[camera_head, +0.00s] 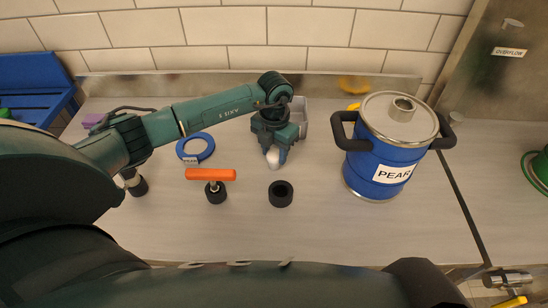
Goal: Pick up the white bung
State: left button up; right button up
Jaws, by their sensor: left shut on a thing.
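The white bung (273,160) is between the fingertips of my left gripper (275,155), which points down over the counter. The gripper is shut on it, and its fingers and body hide the bung's upper part. I cannot tell how far the bung is from the counter surface. A black ring-shaped piece (281,194) with a dark hole stands just nearer to me, apart from the bung. My right gripper does not show.
A blue keg (371,172) labelled PEAR, with black handles, stands to the right. A grey bin (300,112) is behind the gripper. The counter (240,235) in front is clear.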

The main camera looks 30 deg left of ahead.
aim_at(275, 153)
pick_arm(q)
jog(key=shift+r+p, duration=0.75)
jog(key=shift+r, duration=0.3)
jog(key=shift+r+p, duration=2.15)
jog(key=shift+r, duration=0.85)
